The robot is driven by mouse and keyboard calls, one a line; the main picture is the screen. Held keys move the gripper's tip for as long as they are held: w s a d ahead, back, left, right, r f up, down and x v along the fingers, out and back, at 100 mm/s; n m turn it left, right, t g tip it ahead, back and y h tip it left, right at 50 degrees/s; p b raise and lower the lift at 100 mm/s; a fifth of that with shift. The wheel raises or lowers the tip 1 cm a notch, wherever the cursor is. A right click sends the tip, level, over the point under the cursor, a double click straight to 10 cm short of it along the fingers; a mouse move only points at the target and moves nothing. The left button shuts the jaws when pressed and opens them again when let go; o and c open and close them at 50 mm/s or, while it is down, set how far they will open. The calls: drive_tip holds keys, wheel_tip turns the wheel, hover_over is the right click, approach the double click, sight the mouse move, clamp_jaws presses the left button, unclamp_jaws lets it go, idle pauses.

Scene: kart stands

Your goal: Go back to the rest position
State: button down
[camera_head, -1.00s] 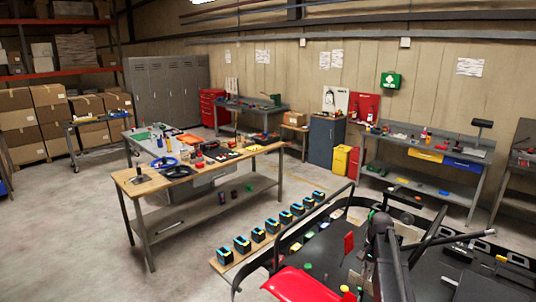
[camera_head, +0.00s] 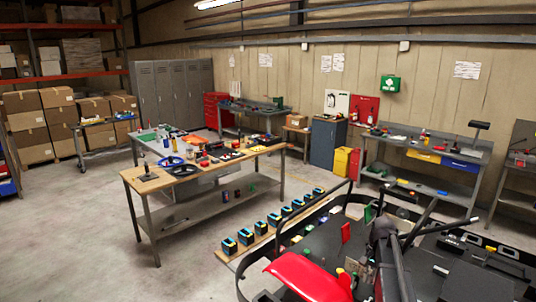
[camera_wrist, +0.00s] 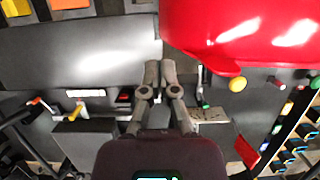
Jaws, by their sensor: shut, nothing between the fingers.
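My gripper (camera_wrist: 160,75) shows in the wrist view with its two fingertips together and nothing between them. It points down over a dark grey kart surface (camera_wrist: 80,55). A red kart body part (camera_wrist: 235,30) lies just to the right of the fingertips in the wrist view; it also shows at the bottom of the head view (camera_head: 310,278). I cannot pick out the gripper in the head view.
A wooden-topped workbench (camera_head: 150,181) with tools stands at the left. A low plank (camera_head: 233,256) carries several black-and-blue boxes beside the kart. A grey bench (camera_head: 470,170) stands along the back wall. The concrete floor at the left (camera_head: 75,235) is clear.

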drive_tip(key=s+a+f+n+t+h+b, duration=0.1)
drive_tip(key=s+a+f+n+b, duration=0.3)
drive_tip(key=s+a+f+b, duration=0.4)
drive_tip(key=s+a+f+n+t+h+b, duration=0.1)
drive_tip(key=s+a+f+n+b, duration=0.3)
drive_tip(key=s+a+f+b, duration=0.4)
wheel_tip(320, 180, down, 4)
drive_tip(key=b, duration=0.3)
drive_tip(key=shift+s+a+f+n, duration=0.15)
drive_tip(key=shift+s+a+n, duration=0.15)
drive_tip(key=shift+a+n, duration=0.1)
drive_tip(key=c, duration=0.6)
unclamp_jaws()
drive_tip(key=shift+c, duration=0.2)
drive_tip(key=shift+a, duration=0.1)
